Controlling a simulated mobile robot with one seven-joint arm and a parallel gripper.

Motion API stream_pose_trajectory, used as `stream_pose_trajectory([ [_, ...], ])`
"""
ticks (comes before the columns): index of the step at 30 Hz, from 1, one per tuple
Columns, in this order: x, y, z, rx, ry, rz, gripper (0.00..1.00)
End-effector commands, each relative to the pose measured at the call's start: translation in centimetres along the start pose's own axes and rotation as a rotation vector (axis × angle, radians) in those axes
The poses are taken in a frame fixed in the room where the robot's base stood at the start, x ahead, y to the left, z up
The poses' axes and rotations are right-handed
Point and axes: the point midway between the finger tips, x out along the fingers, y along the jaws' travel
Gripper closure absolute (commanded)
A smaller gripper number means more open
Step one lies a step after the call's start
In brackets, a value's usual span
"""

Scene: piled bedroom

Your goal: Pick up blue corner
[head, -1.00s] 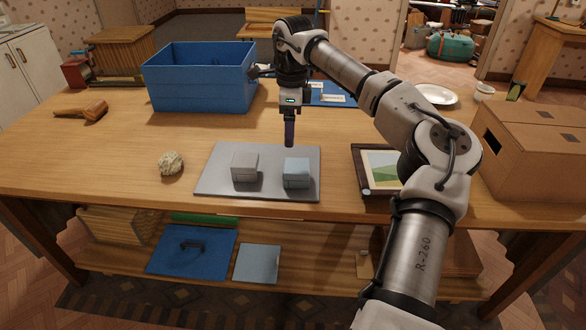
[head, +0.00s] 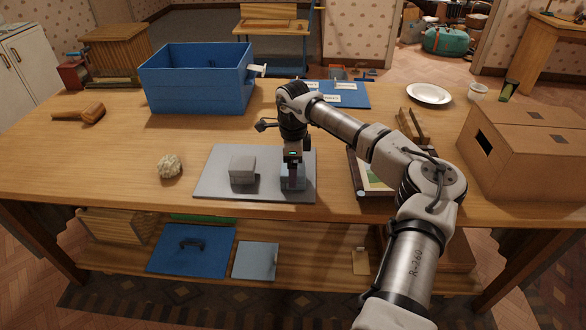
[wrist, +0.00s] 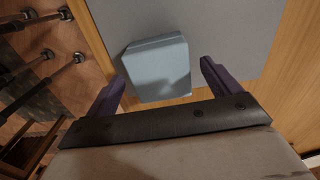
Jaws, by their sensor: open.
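A light blue-grey block, which I take as the blue corner (wrist: 157,62), sits near the right front of a grey mat (head: 222,191) on the wooden table. In the head view it is largely hidden behind my gripper (head: 293,178). In the wrist view my gripper's two dark purple fingers (wrist: 162,80) are spread apart, with the block ahead and between them. A gap shows on each side, wider on the right, and nothing is held. A plain grey block (head: 243,170) sits to the left on the same mat.
A rough pale stone (head: 170,167) lies left of the mat. A dark-framed picture (head: 372,178) lies to its right, partly behind my arm. A blue bin (head: 198,85) stands at the back left, a cardboard box (head: 530,160) at the right. The table between stone and bin is clear.

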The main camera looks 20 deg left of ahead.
Motion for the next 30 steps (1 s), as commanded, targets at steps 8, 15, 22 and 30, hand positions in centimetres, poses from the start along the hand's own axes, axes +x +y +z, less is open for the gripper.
stream_pose_trajectory([
  [8,1.12,0.01,0.05,-0.001,0.0,-0.001,0.11],
  [15,1.08,0.0,0.05,-0.001,0.0,-0.001,0.33],
  [22,1.05,0.0,0.05,-0.001,0.0,-0.001,0.58],
  [30,0.82,-0.03,0.04,-0.001,0.0,-0.002,0.59],
])
